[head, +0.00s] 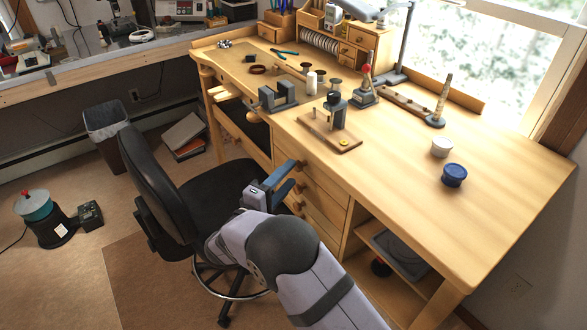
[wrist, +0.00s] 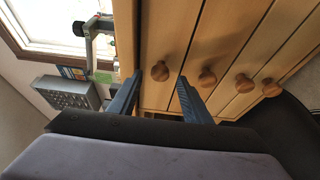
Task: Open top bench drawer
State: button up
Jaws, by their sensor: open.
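The bench (head: 480,215) has a stack of drawers in its front. The top drawer (head: 318,176) looks shut, its face flush with the others. In the wrist view its round wooden knob (wrist: 160,71) shows on the pale drawer front (wrist: 170,25). My gripper (head: 290,176) is open, with its two blue fingers pointing at the drawer fronts. In the wrist view the gripper (wrist: 159,78) has one fingertip on each side of the top knob, with gaps showing beside it. I cannot tell how deep the knob sits between the fingers.
Lower drawer knobs (wrist: 207,76) run in a row beside the right finger. A black office chair (head: 165,185) stands close left of my arm. An open shelf (head: 400,262) lies right of the drawers. Tools and a wooden block stand on the bench top; its right side is mostly clear.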

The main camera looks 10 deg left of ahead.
aim_at(296, 168)
jog(key=shift+x, duration=1.75)
jog(key=shift+c, duration=0.2)
grip_shut()
jog(key=shift+a, duration=0.1)
jog(key=shift+s, duration=0.15)
jog(key=s+a+b, duration=0.9)
jog(key=s+a, duration=0.9)
jog(key=shift+o, duration=0.2)
grip_release()
